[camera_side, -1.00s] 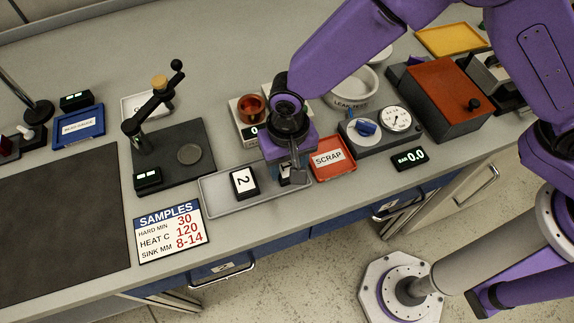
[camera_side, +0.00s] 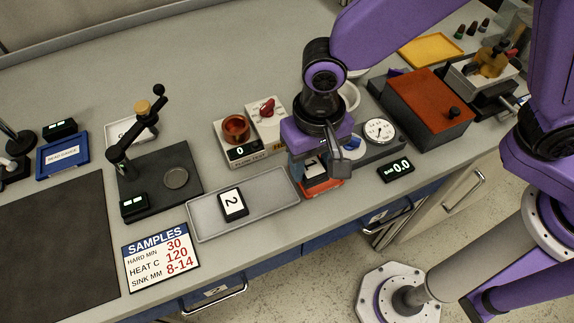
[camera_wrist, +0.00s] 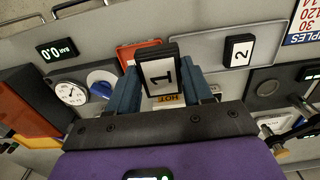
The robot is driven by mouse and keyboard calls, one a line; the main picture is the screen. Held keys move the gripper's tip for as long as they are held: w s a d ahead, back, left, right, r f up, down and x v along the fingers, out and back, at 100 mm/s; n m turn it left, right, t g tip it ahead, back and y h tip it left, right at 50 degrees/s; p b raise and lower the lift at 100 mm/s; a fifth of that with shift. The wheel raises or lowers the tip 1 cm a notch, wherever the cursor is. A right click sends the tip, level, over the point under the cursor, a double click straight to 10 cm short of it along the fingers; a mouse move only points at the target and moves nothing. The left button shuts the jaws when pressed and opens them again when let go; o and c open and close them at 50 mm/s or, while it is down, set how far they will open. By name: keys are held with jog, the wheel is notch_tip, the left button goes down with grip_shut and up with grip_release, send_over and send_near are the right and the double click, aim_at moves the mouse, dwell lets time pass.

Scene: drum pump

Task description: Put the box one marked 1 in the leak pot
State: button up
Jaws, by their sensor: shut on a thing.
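The box marked 1 (camera_wrist: 160,75) is a dark block with a white numbered face. In the wrist view it sits between the two blue fingers of my gripper (camera_wrist: 162,92), which are shut on it. In the side view my gripper (camera_side: 318,172) is above the red scrap tray (camera_side: 324,188), and its body hides most of the box. The leak pot (camera_side: 352,96) is a white round pot behind my gripper, with only part of its rim showing past my arm.
The box marked 2 (camera_side: 233,204) lies on the grey tray (camera_side: 275,190). A dial gauge (camera_side: 379,130) and an orange-topped box (camera_side: 430,98) stand to the right.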

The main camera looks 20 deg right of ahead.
jog(key=s+d+r, duration=0.4)
jog(key=d+r, duration=0.1)
jog(key=r, duration=0.1)
jog(key=shift+s+d, duration=0.25)
jog(key=shift+d, duration=0.1)
dwell(0.3)
jog(key=shift+w+d+f, duration=1.7)
jog(key=shift+w+d, duration=0.15)
jog(key=shift+w, duration=2.2)
jog(key=shift+w+d+f, duration=1.65)
jog(key=shift+w+d, duration=0.15)
jog(key=shift+w, duration=2.2)
jog(key=shift+w+d+f, duration=1.7)
jog(key=shift+w+d, duration=0.15)
jog(key=shift+w, duration=2.2)
jog(key=shift+f, duration=2.65)
